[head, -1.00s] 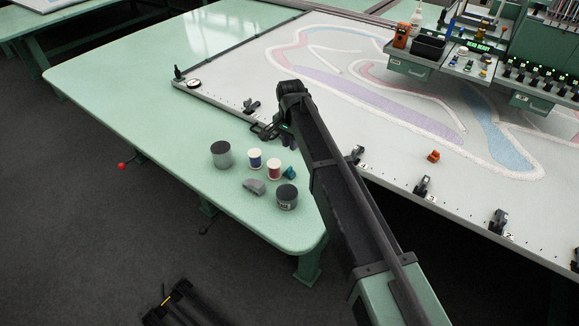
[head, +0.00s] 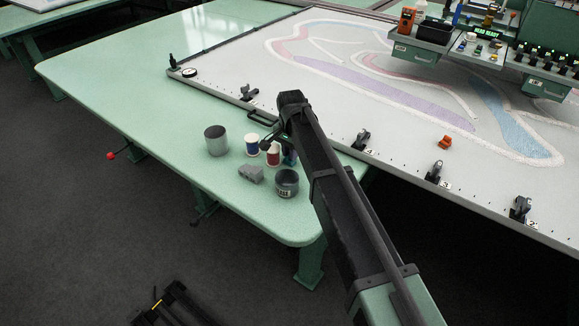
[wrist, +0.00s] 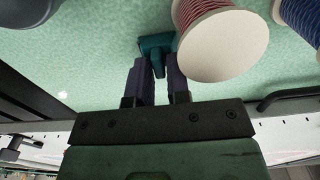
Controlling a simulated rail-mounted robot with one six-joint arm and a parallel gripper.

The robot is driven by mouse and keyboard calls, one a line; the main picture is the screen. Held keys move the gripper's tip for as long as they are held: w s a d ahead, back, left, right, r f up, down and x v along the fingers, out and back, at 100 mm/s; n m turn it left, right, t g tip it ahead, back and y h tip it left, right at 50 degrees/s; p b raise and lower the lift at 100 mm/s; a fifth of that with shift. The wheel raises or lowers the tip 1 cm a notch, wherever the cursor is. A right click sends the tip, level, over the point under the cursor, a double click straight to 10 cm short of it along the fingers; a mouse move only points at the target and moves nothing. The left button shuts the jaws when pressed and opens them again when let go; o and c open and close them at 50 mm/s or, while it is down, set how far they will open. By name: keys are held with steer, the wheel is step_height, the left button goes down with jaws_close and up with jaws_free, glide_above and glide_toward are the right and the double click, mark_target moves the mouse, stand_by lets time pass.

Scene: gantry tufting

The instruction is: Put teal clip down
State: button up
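The teal clip (wrist: 155,46) shows in the wrist view at the tips of my gripper (wrist: 161,72). Its crossbar lies just beyond the fingertips, over the green tabletop, and its stem reaches back between the two purple fingers. The fingers stand a little apart; I cannot tell whether they press on the stem. I cannot tell whether the clip touches the tabletop. The red spool (wrist: 215,45) is close beside the clip on the right and overlaps its edge. In the head view my gripper (head: 290,156) is just behind the red spool, and the clip cannot be made out.
A blue spool (head: 252,146), a grey can (head: 216,142), a grey block (head: 251,174) and a dark labelled can (head: 287,184) stand around the red spool. The green table (head: 150,115) is clear to the left. The white tufting frame (head: 330,136), with black clamps, lies behind.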

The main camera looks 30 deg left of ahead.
steer(key=shift+r, duration=0.1)
jaws_close()
steer(key=shift+r, duration=0.15)
step_height(320, 180, up, 20)
steer(key=p, duration=2)
